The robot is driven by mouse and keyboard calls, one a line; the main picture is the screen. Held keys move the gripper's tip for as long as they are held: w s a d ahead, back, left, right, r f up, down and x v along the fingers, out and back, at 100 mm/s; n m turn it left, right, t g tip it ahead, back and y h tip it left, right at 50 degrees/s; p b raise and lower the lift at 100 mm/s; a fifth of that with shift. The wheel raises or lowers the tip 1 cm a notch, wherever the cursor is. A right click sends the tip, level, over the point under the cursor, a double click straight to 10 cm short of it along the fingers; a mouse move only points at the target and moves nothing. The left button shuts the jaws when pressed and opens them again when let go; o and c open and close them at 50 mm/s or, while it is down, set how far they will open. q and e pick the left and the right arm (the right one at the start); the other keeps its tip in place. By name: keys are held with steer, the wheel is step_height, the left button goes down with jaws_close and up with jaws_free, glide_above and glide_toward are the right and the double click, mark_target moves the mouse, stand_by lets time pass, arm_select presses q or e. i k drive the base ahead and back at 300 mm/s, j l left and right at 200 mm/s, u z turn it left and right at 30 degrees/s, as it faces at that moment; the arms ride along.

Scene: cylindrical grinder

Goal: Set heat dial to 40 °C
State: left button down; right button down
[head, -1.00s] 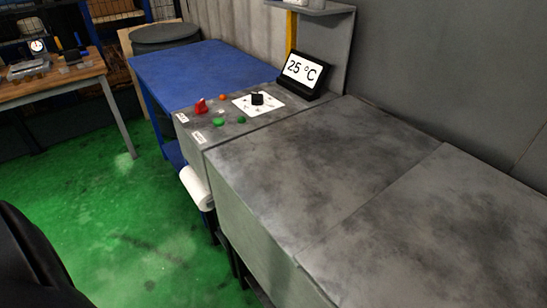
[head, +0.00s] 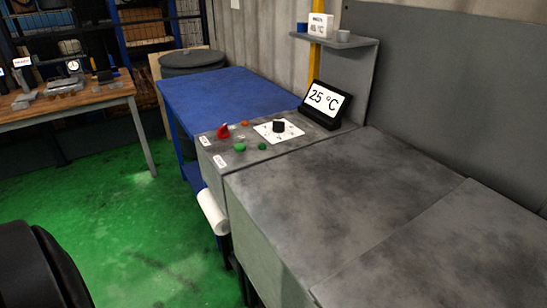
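The heat dial (head: 279,126) is a small black knob on a white square plate with markings, on the grey machine's control panel. The angle it points to is too small to read. A black-framed display (head: 326,103) behind it on the right reads 25 °C. A red switch (head: 223,131), an orange button and green buttons (head: 239,147) sit left of the dial and in front of it. Neither gripper is in view. A dark rounded part at the lower left seems to be mine.
The grey machine top (head: 340,200) is bare and wide. A blue table (head: 225,98) stands beyond the panel. A white roll (head: 213,211) hangs at the machine's front. Green floor (head: 130,225) is open on the left.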

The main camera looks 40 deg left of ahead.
mark_target(278, 126)
steer(key=j+z, duration=1)
steer(key=j, duration=0.15)
